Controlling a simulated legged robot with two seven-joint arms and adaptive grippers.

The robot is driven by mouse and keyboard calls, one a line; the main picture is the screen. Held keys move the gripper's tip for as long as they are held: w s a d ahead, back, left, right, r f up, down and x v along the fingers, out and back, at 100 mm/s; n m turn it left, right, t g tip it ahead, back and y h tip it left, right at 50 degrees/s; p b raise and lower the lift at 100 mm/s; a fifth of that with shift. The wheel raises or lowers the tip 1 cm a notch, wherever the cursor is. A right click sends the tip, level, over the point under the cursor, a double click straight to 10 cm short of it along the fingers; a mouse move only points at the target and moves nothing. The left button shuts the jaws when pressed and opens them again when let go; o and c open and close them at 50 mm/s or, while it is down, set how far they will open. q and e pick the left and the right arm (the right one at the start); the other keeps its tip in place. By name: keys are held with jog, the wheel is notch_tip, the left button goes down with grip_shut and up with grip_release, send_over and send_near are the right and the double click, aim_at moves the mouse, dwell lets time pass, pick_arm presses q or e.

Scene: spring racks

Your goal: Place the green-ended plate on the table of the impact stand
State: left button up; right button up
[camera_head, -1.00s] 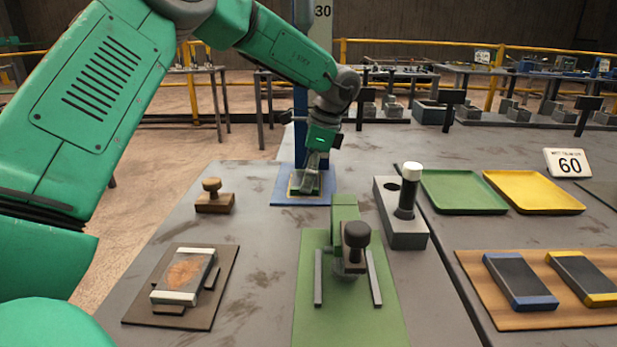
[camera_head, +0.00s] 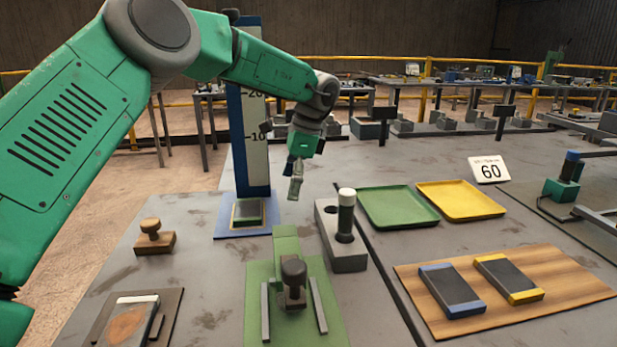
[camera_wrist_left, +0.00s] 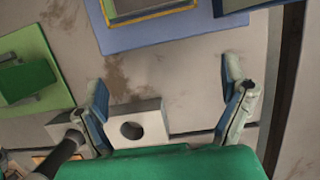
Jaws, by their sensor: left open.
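The impact stand has a blue column with a scale (camera_head: 250,140) and a blue base (camera_head: 225,228) at the back of the near table. A small dark plate with greenish edges (camera_head: 248,210) lies flat on the stand's small table; its end colour is hard to make out. My left gripper (camera_head: 296,188) hangs to the right of the stand, apart from the plate. In the left wrist view its fingers (camera_wrist_left: 168,105) are spread with nothing between them. The blue base (camera_wrist_left: 160,35) shows at the top there, with a yellow-rimmed square part. My right gripper is out of view.
A grey block with a hole and a white-topped black post (camera_head: 345,245) stands near the left gripper. A green fixture with a clamp (camera_head: 293,290), a wooden stamp (camera_head: 152,240), green (camera_head: 398,208) and yellow (camera_head: 460,200) trays, and blue-ended (camera_head: 452,290) and yellow-ended (camera_head: 508,278) plates lie around.

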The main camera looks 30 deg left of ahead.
pick_arm(q)
jog(key=shift+w+d+p, duration=0.3)
jog(key=shift+w+d, duration=1.05)
jog(key=shift+d, duration=0.25)
jog(key=shift+r, duration=0.15)
